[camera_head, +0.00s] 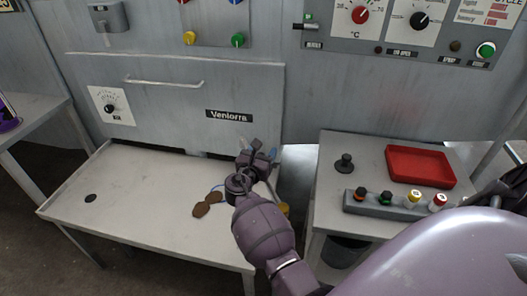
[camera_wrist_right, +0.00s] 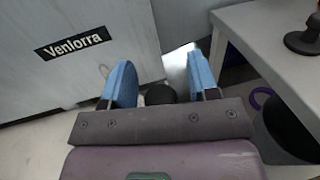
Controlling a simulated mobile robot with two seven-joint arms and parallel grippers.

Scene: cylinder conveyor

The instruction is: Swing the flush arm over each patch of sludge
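Brown sludge (camera_head: 206,204) lies in joined patches on the pale table, just left of my right forearm. My right gripper (camera_head: 262,155) is over the table's right end, by the cabinet front. In the right wrist view its two blue fingers (camera_wrist_right: 160,78) are wide apart. A dark round-topped thing (camera_wrist_right: 160,94) shows between them, apart from both; I cannot tell whether it belongs to the flush arm. A thin bluish piece (camera_head: 217,189) shows beside the sludge, partly hidden by my arm. I cannot make out the flush arm clearly. My left gripper is not in view.
The pale table (camera_head: 140,205) is mostly clear, with a dark disc (camera_head: 90,198) at left. The grey cabinet (camera_head: 170,90) stands behind. The right-hand table carries a red tray (camera_head: 420,166), a dark knob (camera_head: 345,163) and a button strip (camera_head: 372,206). A gap separates the tables.

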